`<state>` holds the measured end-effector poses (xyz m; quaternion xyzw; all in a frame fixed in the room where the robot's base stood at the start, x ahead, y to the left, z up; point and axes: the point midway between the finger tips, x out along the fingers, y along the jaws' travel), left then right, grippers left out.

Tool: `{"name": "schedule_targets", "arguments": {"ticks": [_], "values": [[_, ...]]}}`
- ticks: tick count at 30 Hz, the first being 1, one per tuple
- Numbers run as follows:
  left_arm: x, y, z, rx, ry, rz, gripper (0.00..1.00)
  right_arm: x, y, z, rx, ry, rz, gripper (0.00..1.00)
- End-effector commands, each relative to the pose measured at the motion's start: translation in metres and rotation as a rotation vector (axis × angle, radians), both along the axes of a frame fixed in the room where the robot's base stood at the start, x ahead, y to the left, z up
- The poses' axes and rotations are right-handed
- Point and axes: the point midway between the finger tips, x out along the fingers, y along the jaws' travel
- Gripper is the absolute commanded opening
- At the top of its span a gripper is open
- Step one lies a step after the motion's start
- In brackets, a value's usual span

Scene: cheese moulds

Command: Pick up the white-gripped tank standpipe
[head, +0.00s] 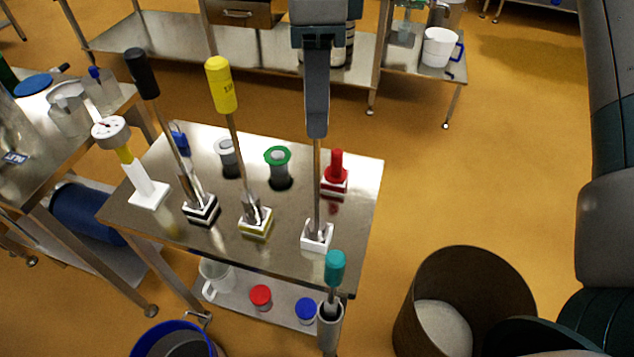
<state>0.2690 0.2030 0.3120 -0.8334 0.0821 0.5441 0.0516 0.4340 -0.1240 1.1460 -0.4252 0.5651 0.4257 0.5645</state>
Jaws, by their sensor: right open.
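The standpipe (317,185) stands upright in a white block (316,237) at the front right of the steel table. Its thin metal rod shows. Its upper end and grip are hidden behind my right gripper, so I cannot see the grip's colour. My right gripper (316,130) is open, pointing down over the top of the rod. One finger is seen in front of the pipe; whether it touches the grip I cannot tell. My left gripper is not in view.
A yellow-gripped pipe (222,85) and a black-gripped pipe (141,73) stand to the left in striped blocks. A red-handled piece (336,168) and a green-rimmed piece (277,158) stand behind. A teal-handled tool (335,268) is at the front edge. A large bin (410,325) stands right.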

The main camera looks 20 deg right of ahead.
Motion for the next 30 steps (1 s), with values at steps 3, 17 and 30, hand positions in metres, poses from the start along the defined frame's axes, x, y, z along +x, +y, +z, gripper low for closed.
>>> {"name": "schedule_targets", "arguments": {"ticks": [3, 17, 30], "values": [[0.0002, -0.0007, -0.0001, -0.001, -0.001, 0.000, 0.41, 0.0001, 0.0000, -0.0003, 0.000, 0.000, 0.000, 0.44], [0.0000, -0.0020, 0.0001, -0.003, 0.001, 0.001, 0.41, 0.0001, 0.0001, 0.0002, 0.001, 0.000, 0.000, 0.08], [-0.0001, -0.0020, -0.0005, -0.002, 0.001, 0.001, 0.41, 0.0004, 0.0004, 0.0026, 0.002, -0.002, -0.001, 0.00]]}}
